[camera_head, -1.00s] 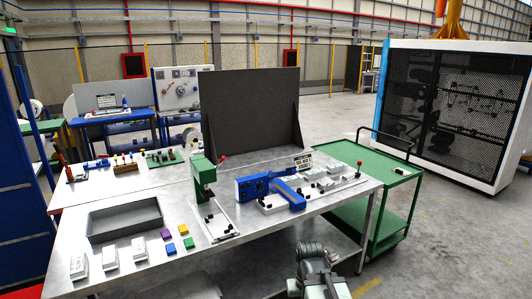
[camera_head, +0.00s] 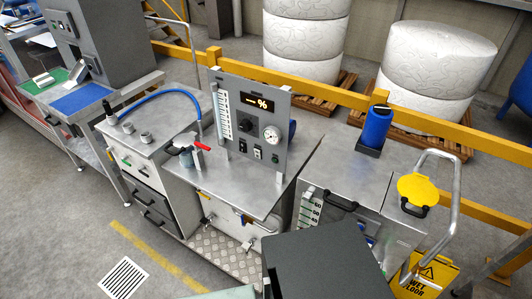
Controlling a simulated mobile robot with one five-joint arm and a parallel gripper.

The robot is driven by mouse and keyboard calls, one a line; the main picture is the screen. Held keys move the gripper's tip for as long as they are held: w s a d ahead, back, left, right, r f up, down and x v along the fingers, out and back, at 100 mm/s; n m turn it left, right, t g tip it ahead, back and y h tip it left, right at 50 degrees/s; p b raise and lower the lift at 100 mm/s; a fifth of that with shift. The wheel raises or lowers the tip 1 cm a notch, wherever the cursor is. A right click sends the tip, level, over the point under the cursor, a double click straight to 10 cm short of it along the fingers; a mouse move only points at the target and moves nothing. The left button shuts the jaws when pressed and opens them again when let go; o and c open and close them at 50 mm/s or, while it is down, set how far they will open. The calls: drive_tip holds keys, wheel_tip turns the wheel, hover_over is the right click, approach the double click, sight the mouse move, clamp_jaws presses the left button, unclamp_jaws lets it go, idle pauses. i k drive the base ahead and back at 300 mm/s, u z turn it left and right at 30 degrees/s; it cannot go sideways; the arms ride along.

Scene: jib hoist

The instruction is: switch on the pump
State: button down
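A grey upright control panel (camera_head: 250,120) stands at the back of a metal bench (camera_head: 225,180). It carries a lit display (camera_head: 257,103) reading "-- %", a black knob (camera_head: 244,130), a round gauge (camera_head: 272,135) and a sight scale on its left. Two small switches (camera_head: 257,152) sit low on the panel; their positions are too small to tell. A red-handled lever (camera_head: 202,146) is on the pipework left of the panel. No part is plainly labelled as the pump. My gripper is not in view.
A white drawer cabinet (camera_head: 140,165) adjoins on the left. On the right are a metal tank (camera_head: 345,170), a blue canister (camera_head: 376,127), a yellow-lidded opening (camera_head: 418,188) and a wet floor sign (camera_head: 425,275). A dark box (camera_head: 325,262) fills the lower middle.

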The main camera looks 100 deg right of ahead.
sight(242, 149)
drive_tip(key=z, duration=1.15)
drive_tip(key=k, duration=1.05)
drive_tip(key=u, duration=0.2)
drive_tip(key=i, duration=1.05)
